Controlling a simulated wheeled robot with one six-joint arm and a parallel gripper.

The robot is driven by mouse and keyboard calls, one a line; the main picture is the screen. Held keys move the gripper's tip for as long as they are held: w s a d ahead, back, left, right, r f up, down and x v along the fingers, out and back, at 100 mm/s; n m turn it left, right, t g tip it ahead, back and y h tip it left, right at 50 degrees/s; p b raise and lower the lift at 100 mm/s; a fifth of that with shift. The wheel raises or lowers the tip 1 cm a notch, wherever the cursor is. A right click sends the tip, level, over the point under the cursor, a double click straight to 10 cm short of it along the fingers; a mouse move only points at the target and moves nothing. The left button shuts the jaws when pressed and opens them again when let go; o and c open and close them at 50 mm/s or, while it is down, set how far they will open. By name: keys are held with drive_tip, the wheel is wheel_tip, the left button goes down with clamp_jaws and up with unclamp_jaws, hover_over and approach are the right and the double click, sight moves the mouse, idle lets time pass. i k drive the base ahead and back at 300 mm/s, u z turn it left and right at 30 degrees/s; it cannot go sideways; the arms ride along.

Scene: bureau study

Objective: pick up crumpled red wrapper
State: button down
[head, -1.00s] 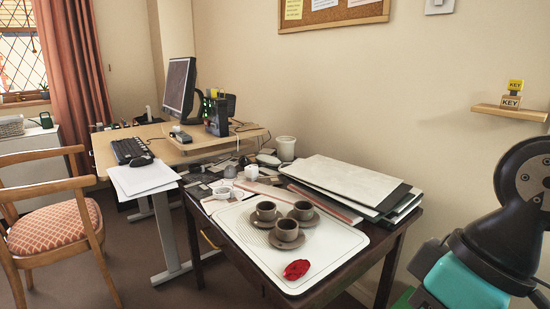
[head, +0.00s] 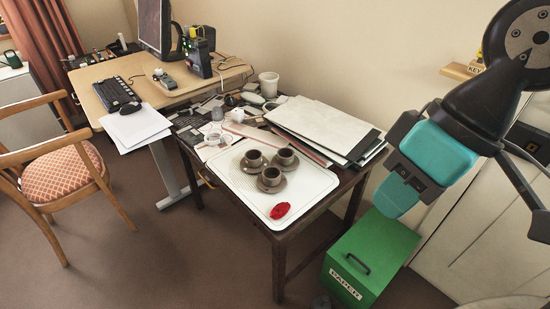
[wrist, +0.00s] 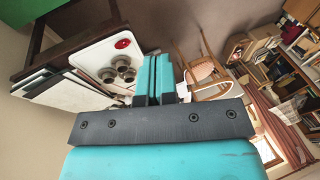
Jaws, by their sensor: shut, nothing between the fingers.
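The crumpled red wrapper (head: 280,210) lies on the white tray (head: 312,200) near its front corner, on the dark wooden table. It also shows in the wrist view (wrist: 123,43), near the tray's edge. My gripper (wrist: 158,58) is shut and empty, its teal fingers pressed together. It is well apart from the wrapper. In the head view my arm is at the right, and the fingertips are not clearly visible there.
Three brown cups on saucers (head: 270,178) stand on the tray behind the wrapper. A stack of folders (head: 320,125) lies at the table's back right. A green box with a "PAPER" label (head: 375,250) stands on the floor right of the table. A chair (head: 60,180) is at left.

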sight(281, 210)
drive_tip(key=u, duration=0.55)
drive_tip(key=k, duration=0.65)
drive_tip(key=u, duration=0.75)
drive_tip(key=i, duration=0.95)
drive_tip(key=z, duration=0.2)
